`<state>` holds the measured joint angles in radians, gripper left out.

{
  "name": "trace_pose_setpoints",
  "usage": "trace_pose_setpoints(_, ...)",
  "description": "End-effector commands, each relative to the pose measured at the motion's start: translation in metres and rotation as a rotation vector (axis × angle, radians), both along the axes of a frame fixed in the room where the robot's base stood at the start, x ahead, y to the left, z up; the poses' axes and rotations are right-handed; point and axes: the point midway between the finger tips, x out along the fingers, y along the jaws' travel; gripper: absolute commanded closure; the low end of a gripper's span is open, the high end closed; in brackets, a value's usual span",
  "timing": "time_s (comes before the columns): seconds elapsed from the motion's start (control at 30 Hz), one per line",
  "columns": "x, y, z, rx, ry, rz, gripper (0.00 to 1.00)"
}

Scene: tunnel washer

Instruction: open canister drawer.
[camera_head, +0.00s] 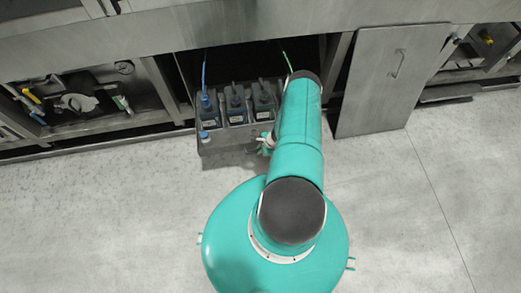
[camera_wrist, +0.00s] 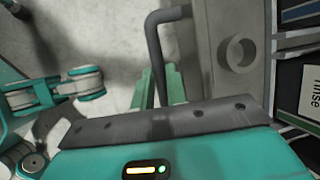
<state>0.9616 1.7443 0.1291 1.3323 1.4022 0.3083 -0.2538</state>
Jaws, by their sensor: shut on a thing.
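The canister drawer (camera_head: 216,139) stands out past the cabinet front in the head view and holds dark canisters (camera_head: 236,104) side by side. In the wrist view its grey front (camera_wrist: 232,85) has a round ring on it, and a dark bent handle (camera_wrist: 153,36) projects from it. My gripper (camera_wrist: 158,88) has its green fingers shut on the handle, one on each side of the bar. In the head view the gripper (camera_head: 266,144) is small beside the drawer's front right, and my arm covers part of that area. A canister label reading "rinse" (camera_wrist: 313,92) shows at the wrist view's right edge.
A grey door panel (camera_head: 385,80) with a handle is right of the opening. Blue and green tubes run from the canisters under the counter (camera_head: 240,25). Open bays with pipes and yellow-handled valves lie on both sides. The pale floor (camera_head: 100,215) in front is clear.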

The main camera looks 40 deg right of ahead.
Motion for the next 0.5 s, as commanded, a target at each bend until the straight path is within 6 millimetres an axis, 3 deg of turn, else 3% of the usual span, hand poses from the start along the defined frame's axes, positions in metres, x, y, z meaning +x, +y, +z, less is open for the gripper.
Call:
trace_pose_setpoints(0.43, 0.0039, -0.0025, 0.0015, 0.0, -0.004, 0.001, 1.0)
trace_pose_setpoints(0.47, 0.0039, -0.0025, 0.0015, 0.0, -0.004, 0.001, 0.84)
trace_pose_setpoints(0.5, 0.0036, -0.0023, 0.0014, 0.0, -0.004, 0.001, 0.76)
